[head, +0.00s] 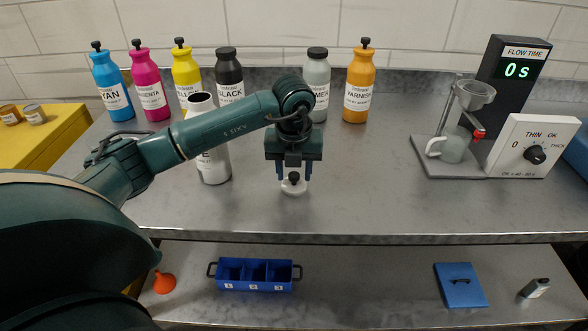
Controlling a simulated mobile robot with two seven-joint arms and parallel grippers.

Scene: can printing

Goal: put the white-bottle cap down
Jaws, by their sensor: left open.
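The white-bottle cap (293,187) is a white disc with a black knob, and it rests on the grey counter. My left gripper (293,176) is open and points down right over it, with its fingers on either side of the knob. The white bottle (213,165) stands to the left without a cap, its dark mouth showing at the top. My arm passes in front of it and hides part of its body and label. My right gripper is not in view.
Cyan (112,85), magenta (149,85), yellow (184,72), black (229,78), grey (318,82) and varnish (359,85) bottles line the back. A flow-time stand (515,70) with a cup (450,147) and dial box (532,145) stands right. The counter's front middle is clear.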

